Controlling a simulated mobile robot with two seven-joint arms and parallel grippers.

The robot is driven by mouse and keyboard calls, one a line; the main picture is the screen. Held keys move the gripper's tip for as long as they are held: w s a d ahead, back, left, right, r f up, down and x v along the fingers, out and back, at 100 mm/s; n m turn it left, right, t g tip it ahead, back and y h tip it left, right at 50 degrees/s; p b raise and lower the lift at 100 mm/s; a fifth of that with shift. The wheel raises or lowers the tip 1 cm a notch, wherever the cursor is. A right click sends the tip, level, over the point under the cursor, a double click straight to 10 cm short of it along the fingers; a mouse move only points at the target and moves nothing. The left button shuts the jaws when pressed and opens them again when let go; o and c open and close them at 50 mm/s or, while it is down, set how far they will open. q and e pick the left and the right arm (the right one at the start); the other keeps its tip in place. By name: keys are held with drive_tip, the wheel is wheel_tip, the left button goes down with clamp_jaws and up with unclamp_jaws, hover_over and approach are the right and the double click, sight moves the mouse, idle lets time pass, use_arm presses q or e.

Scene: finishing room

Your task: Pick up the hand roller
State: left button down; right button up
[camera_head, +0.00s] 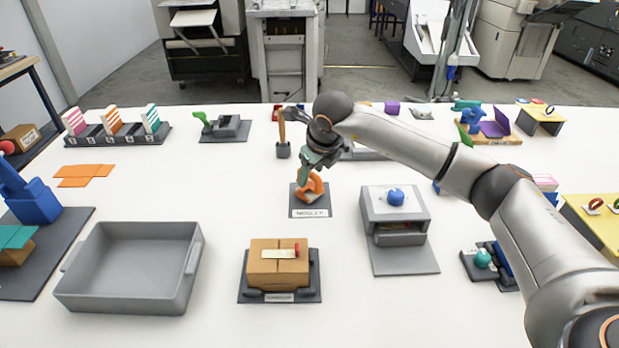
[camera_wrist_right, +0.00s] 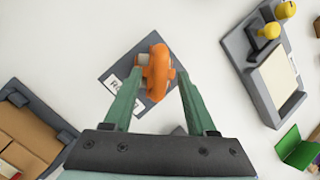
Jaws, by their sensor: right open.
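The hand roller, by its look an orange handle with a grey end, sits on a small dark labelled pad (camera_head: 310,202) near the middle of the table. Its orange part (camera_head: 313,186) shows just under my right gripper (camera_head: 308,172). In the right wrist view the orange handle (camera_wrist_right: 159,70) lies between the tips of the two green fingers, which are spread on either side of it. The right gripper is open. I cannot tell whether a finger touches the handle. The gripper hides part of the roller in the head view. My left gripper is not in view.
A grey tray (camera_head: 75,284) stands at the front left. A brown box (camera_head: 262,270) on a dark base is in front of the pad. A grey unit with a blue knob (camera_head: 396,197) stands to the right. A brush-like tool (camera_head: 282,130) stands behind.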

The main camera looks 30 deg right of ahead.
drive_tip(key=shift+c, duration=0.3)
clamp_jaws()
idle(0.6)
